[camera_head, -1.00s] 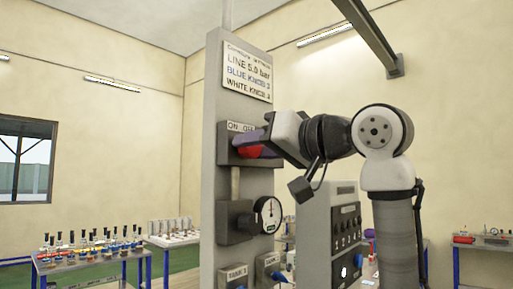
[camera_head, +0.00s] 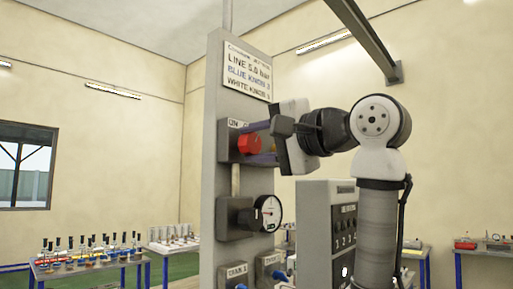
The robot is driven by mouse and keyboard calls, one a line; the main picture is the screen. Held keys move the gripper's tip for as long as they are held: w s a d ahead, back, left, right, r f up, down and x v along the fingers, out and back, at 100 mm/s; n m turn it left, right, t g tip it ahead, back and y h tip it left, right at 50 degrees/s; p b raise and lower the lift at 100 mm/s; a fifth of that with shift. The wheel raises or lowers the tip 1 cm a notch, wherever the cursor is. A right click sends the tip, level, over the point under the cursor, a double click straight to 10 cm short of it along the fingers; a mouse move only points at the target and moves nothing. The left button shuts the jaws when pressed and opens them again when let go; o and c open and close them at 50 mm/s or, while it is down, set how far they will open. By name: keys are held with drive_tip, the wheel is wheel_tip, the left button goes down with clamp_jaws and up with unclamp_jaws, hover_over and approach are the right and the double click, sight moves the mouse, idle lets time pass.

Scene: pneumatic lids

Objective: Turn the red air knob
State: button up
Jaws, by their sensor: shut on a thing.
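The red air knob (camera_head: 250,144) sits on a grey box (camera_head: 229,150) marked ON and, partly hidden, a second label, on a tall grey panel (camera_head: 213,95). My gripper (camera_head: 262,143) is at the knob from the right. One finger shows above the knob and one below it, and the gripper is shut on the knob. The right part of the knob and box is hidden behind my gripper.
A pressure gauge (camera_head: 271,213) is mounted below the knob, with two labelled boxes (camera_head: 237,274) under it. A sign (camera_head: 247,71) hangs above. A grey cabinet with switches (camera_head: 343,225) stands to the right, under my arm.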

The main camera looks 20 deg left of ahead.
drive_tip(key=shift+m+b, duration=0.45)
drive_tip(key=shift+m, duration=1.15)
drive_tip(key=o, duration=1)
drive_tip(key=shift+d, duration=0.15)
drive_tip(key=b+v, duration=0.4)
drive_tip(key=v, duration=0.9)
drive_tip(key=shift+s+d, duration=0.15)
drive_tip(key=shift+d, duration=0.15)
